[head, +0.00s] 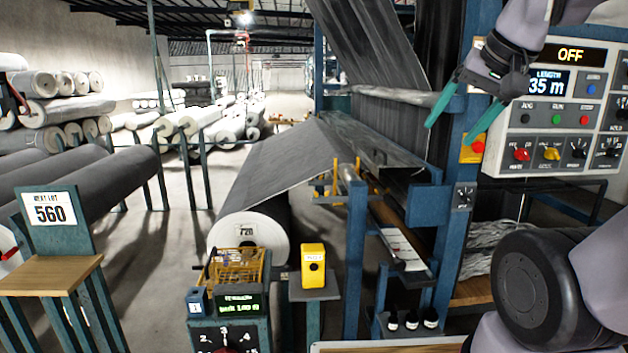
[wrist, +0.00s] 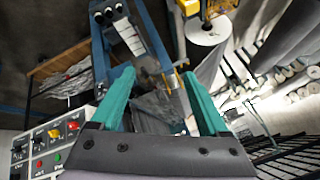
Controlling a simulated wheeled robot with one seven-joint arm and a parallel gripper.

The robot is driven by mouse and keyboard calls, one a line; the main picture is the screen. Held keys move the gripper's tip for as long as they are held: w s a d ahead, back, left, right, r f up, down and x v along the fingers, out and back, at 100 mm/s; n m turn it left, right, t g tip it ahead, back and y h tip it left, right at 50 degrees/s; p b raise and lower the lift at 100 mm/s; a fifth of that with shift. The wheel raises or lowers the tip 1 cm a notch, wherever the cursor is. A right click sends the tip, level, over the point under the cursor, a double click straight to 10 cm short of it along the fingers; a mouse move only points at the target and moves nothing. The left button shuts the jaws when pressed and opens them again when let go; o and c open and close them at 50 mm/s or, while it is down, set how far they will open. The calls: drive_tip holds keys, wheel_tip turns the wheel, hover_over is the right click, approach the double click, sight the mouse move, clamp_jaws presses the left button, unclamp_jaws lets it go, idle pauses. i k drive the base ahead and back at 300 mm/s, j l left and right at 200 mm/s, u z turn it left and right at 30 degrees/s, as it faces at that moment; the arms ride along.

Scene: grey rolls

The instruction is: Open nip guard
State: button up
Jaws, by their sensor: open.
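My gripper (head: 450,134) is at the upper right of the head view, with its two teal fingers apart and nothing between them. In the wrist view my gripper (wrist: 157,78) is also open, with the machine's rollers and frame beyond it. A yellow barred part (head: 345,180), which looks like the nip guard, sits by the rollers at the middle of the machine. It is lower and left of my gripper and apart from it. Whether it is open or shut is too small to tell. Dark fabric and a blue post hide part of the machine around it.
A control panel (head: 555,110) reading OFF stands right of my gripper. A blue post with a red button on a yellow box (head: 474,149) is close to the fingers. A large grey roll (head: 248,238) lies below left. Open floor (head: 150,255) lies farther left.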

sight(375, 152)
drive_tip(key=i+l+u, duration=0.45)
drive_tip(key=l, duration=0.2)
drive_tip(key=i+l+u, duration=0.25)
drive_tip(key=l, duration=0.15)
